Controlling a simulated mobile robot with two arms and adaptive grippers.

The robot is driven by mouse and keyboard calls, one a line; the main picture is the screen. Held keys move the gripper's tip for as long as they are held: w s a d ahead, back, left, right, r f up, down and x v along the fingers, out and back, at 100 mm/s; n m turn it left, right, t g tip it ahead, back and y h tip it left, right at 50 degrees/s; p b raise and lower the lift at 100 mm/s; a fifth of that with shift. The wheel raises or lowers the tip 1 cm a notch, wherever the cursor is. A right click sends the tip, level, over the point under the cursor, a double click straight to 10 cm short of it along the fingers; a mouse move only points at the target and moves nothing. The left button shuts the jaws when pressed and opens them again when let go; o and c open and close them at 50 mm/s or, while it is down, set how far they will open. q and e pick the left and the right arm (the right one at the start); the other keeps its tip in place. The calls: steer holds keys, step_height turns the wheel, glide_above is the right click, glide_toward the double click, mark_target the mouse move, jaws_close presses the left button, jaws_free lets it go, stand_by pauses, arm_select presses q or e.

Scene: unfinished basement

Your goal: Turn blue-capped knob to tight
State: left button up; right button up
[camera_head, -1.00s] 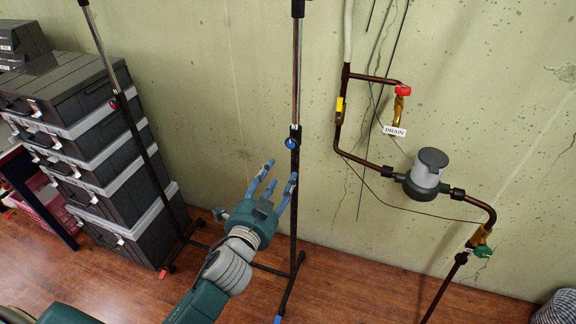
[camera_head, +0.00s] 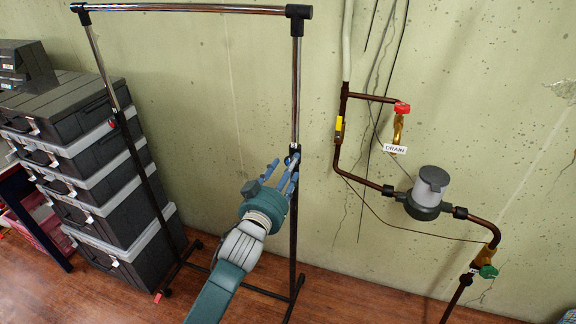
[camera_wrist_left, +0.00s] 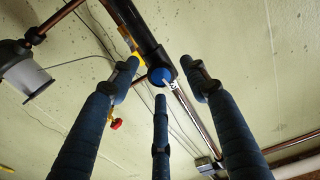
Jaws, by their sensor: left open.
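The blue-capped knob (camera_wrist_left: 161,76) sits on the dark joint of the rack's upright post, where the black tube meets the chrome tube. In the left wrist view it lies between and just beyond my open fingertips. My left gripper (camera_head: 285,172) is at the post (camera_head: 294,222) in the head view, its blue fingers spread toward the joint. There the fingers mostly hide the knob. I cannot tell whether any finger touches it. The same gripper shows in the left wrist view (camera_wrist_left: 160,80) with three fingers and nothing held. My right gripper is not in view.
Stacked grey cases (camera_head: 92,150) stand at the left. Wall pipes carry a meter (camera_head: 427,193), a red valve (camera_head: 402,109) and a green valve (camera_head: 488,271) at the right.

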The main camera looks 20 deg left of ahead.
arm_select(q)
steer(key=shift+w, duration=0.45)
steer(key=shift+c, duration=0.3)
steer(key=c, duration=1)
steer(key=shift+f+m+p, duration=0.1)
steer(key=shift+m+p, duration=0.5)
steer(key=shift+m, duration=0.3)
steer(key=shift+c, duration=0.2)
steer(key=o, duration=1.1)
steer(key=s, duration=1.2)
steer(key=shift+a, duration=0.25)
